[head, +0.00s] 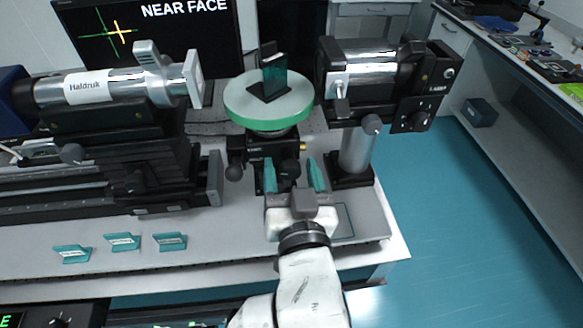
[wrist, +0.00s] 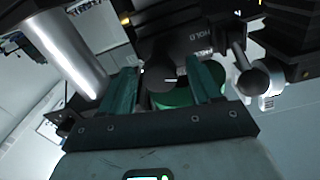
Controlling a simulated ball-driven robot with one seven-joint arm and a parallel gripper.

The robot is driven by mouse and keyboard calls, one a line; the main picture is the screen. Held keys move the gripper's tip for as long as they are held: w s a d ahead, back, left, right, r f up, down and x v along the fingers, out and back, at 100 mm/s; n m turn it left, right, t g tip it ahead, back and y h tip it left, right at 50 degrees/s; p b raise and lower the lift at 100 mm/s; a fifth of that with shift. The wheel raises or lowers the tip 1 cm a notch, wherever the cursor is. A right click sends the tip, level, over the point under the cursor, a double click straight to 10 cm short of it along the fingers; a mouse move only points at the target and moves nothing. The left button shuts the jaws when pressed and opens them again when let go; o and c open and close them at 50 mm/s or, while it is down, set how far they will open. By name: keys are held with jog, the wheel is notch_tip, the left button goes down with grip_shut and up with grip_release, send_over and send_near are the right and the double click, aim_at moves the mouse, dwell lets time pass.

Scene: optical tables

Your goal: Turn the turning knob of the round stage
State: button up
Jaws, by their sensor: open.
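The round stage (head: 236,105) is a pale disc with a green rim on a black base, and it carries a dark angled mount with a teal plate (head: 274,82). A dark round knob with a white mark (wrist: 170,78) faces my gripper at the front of the stage base. My gripper (head: 293,175) is open, its two teal fingers in front of the stage base. In the wrist view the fingers (wrist: 165,84) appear on either side of this knob, with the green rim (wrist: 172,98) behind. I cannot tell whether they touch it. The head view mostly hides the knob.
A silver cylinder labelled Haldruk (head: 90,87) stands left, a laser unit (head: 370,70) on a silver post (head: 357,150) right. Several small teal pieces (head: 122,242) lie front left. A monitor (head: 150,35) reads NEAR FACE.

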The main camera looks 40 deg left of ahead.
jog(key=shift+c, duration=0.4)
jog(key=c, duration=0.9)
jog(key=shift+r+n+p, duration=0.1)
jog(key=shift+n+p, duration=0.4)
jog(key=shift+n, duration=0.4)
jog(key=shift+c, duration=0.2)
jog(key=shift+a+n, duration=0.1)
jog(key=shift+n, duration=0.6)
jog(key=o, duration=1)
